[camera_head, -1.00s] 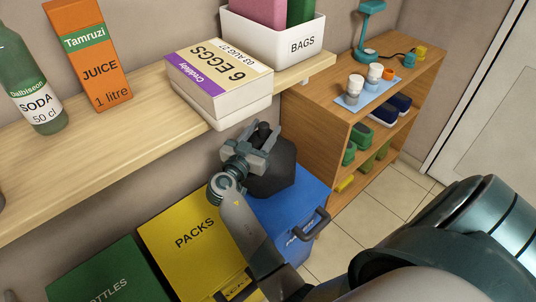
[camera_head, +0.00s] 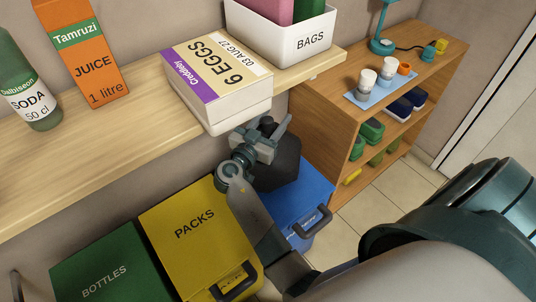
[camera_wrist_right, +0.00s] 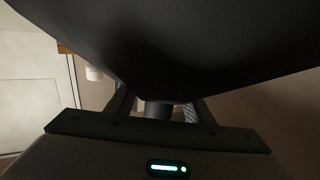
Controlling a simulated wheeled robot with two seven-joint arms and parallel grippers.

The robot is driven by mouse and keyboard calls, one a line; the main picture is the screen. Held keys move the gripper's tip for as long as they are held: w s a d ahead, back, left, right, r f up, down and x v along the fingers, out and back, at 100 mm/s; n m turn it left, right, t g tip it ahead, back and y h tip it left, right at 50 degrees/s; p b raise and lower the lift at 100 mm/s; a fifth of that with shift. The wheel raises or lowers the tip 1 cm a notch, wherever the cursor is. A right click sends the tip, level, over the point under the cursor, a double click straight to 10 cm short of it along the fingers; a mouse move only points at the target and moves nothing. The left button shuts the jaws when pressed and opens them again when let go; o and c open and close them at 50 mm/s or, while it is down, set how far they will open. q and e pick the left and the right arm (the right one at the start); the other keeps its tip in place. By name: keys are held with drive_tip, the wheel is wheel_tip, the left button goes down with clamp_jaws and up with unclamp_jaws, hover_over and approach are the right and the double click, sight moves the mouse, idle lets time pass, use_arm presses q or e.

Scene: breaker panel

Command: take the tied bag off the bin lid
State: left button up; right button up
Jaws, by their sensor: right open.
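The tied bag (camera_head: 283,168) is black and sits on the lid of the blue bin (camera_head: 315,190), behind my right gripper. My right gripper (camera_head: 268,136) is at the bag's top, below the shelf edge, with its jaws open. In the right wrist view the bag (camera_wrist_right: 200,45) fills the upper part of the picture. A dark, short neck or knot (camera_wrist_right: 158,109) shows between the two spread fingers of my right gripper (camera_wrist_right: 163,108). I cannot tell whether the fingers touch it. My left gripper is not in view.
The wooden shelf (camera_head: 110,150) with an egg box (camera_head: 218,82), a juice carton (camera_head: 82,50) and a white bags box (camera_head: 285,40) overhangs close to my right gripper. A yellow bin (camera_head: 185,260) and a green bin (camera_head: 105,275) stand left of the blue one. A wooden cabinet (camera_head: 325,125) stands right.

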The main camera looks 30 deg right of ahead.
clamp_jaws()
idle(1.2)
drive_tip(key=shift+w+r, duration=0.1)
drive_tip(key=shift+r, duration=0.05)
